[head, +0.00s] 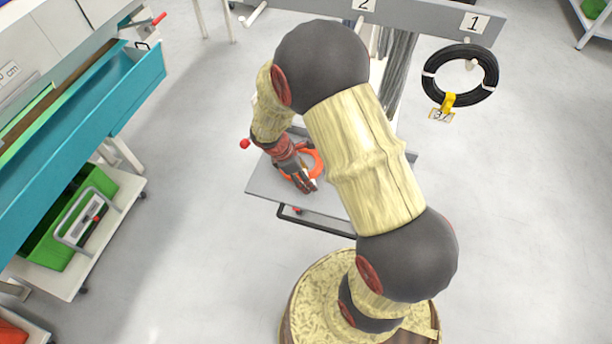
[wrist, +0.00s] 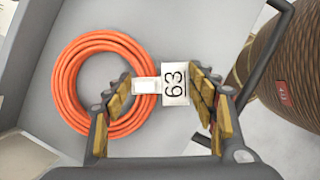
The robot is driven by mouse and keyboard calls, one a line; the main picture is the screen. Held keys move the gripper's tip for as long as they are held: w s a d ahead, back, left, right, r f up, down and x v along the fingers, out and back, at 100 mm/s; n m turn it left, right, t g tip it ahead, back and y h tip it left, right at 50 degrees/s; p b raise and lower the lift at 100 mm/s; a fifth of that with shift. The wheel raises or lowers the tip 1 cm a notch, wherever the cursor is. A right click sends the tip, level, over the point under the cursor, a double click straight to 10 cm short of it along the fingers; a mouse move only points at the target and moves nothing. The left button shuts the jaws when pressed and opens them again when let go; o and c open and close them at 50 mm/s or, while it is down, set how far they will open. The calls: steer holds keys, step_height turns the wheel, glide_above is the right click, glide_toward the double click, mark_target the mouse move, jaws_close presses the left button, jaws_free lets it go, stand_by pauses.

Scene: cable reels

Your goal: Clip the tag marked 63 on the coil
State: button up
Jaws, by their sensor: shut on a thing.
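The orange coil (wrist: 72,88) lies flat on a grey tray (wrist: 200,30) in the wrist view. It also shows in the head view (head: 317,160), partly hidden by my gripper. The white tag marked 63 (wrist: 175,88) is between my gripper's fingers (wrist: 163,85) at the coil's right side. Its white clip end (wrist: 146,86) points left and overlaps the coil's right strands. I cannot tell whether the clip grips the strands. In the head view my gripper (head: 307,184) is low over the tray, shut on the tag.
A black coil (head: 430,91) with a yellow-clipped tag (head: 441,116) hangs below the sign 1 on a grey rail (head: 425,18). A teal bench (head: 135,85) and a green crate (head: 45,245) stand at the left. Open floor lies between bench and tray.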

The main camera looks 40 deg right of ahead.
steer(key=shift+s+f, duration=0.15)
steer(key=shift+f, duration=0.05)
steer(key=o, duration=1.2)
steer(key=o, duration=0.4)
steer(key=shift+r, duration=0.1)
steer(key=shift+r, duration=0.15)
steer(key=shift+r+p, duration=3.2)
steer(key=shift+r, duration=0.2)
